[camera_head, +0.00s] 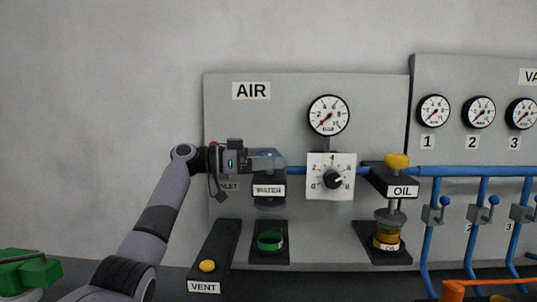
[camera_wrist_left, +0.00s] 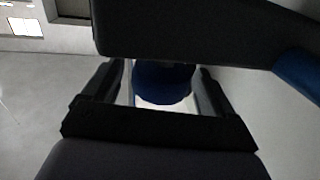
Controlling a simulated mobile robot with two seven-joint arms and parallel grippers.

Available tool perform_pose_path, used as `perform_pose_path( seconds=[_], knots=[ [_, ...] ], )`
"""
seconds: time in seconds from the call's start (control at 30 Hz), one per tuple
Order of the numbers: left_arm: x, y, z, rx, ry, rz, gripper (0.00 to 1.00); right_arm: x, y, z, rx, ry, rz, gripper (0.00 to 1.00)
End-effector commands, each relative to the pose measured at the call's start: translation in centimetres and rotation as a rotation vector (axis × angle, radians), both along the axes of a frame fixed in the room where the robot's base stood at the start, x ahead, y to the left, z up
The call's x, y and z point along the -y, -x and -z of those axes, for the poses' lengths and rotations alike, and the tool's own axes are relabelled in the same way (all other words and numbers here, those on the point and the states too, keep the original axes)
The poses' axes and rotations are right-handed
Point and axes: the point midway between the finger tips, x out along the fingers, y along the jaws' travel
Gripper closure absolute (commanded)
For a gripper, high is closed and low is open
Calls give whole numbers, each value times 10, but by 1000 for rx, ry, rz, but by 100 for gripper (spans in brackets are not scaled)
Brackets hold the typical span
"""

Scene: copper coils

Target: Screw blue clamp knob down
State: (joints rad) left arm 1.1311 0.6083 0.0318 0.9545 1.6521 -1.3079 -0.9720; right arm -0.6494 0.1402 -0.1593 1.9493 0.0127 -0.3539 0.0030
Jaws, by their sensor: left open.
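The blue clamp knob (camera_wrist_left: 160,80) shows in the left wrist view, between the two dark fingers of my left gripper (camera_wrist_left: 160,88). The fingers are open, one on each side of it, and I cannot tell whether either touches it. In the head view my left gripper (camera_head: 270,160) is level and points right, just above the bracket with the WATER label (camera_head: 268,190). There it hides the knob. A green-rimmed cup (camera_head: 270,241) stands on the lower ledge under that bracket. My right gripper is not in view.
To the right is the OIL clamp, with a yellow knob (camera_head: 397,160) and an amber jar (camera_head: 387,235). A dial (camera_head: 333,179) and a gauge (camera_head: 329,115) sit between them on the AIR panel (camera_head: 280,90). A yellow VENT button (camera_head: 207,266) is lower left. Blue pipes run right.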

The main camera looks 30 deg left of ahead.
Motion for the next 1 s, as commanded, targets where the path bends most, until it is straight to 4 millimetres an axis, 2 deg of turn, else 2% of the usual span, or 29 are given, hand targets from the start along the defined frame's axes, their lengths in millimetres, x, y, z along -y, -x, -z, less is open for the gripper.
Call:
perform_pose_path(
  seconds=[0.17, 0.27, 0.63, 1.0],
  knots=[
    [0, 0, -10, 4, -1, 0, 14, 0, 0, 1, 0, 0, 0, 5],
    [0, 0, -24, 6, -1, 0, 14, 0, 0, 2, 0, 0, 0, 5],
    [0, 1, -92, 4, 0, 1, 14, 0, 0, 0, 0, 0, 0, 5],
    [1, 0, -159, 1, 1, 2, 14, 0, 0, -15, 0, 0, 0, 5]
  ],
)
